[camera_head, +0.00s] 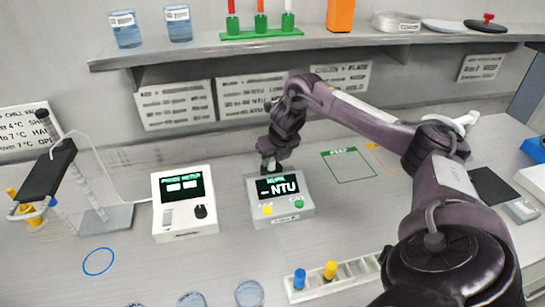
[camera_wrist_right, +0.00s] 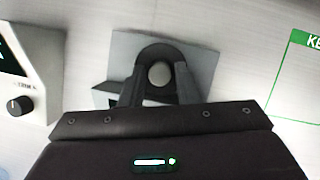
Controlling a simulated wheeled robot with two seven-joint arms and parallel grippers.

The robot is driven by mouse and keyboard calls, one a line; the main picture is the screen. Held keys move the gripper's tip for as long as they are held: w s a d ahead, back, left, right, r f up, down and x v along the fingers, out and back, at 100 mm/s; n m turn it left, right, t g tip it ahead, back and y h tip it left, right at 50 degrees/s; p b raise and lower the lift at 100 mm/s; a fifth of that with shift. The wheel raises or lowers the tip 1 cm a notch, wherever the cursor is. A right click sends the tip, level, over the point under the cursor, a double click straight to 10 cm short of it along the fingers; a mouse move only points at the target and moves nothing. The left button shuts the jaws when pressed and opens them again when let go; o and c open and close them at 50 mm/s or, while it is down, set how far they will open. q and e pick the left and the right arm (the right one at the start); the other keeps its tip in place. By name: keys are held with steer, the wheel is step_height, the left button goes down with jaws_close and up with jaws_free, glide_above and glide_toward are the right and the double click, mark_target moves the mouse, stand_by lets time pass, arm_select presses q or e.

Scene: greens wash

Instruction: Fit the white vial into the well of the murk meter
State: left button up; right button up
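The murk meter (camera_head: 281,213) is a grey box with a dark display reading "- NTU", standing mid-bench. My right gripper (camera_head: 270,163) points down at the back of its top. In the right wrist view, the pale round top of the white vial (camera_wrist_right: 160,75) shows between the two fingers of the right gripper (camera_wrist_right: 160,82), inside a dark round collar on the meter (camera_wrist_right: 205,62). The vial's lower part is hidden, so its depth in the well cannot be seen. Whether the fingers touch the vial is unclear. My left gripper is out of view.
A white probe meter (camera_head: 185,226) stands left of the murk meter. A pale rack (camera_head: 352,274) with a blue and a yellow-capped vial is in front right. A shelf (camera_head: 320,42) overhangs behind. A green outlined square (camera_head: 350,178) at right is empty.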

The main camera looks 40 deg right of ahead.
steer(key=shift+o, duration=1.1)
steer(key=shift+r, duration=0.15)
steer(key=p+v, duration=0.3)
steer(key=v, duration=0.8)
steer(key=shift+s+r+p, duration=0.3)
steer(key=shift+r+p, duration=0.05)
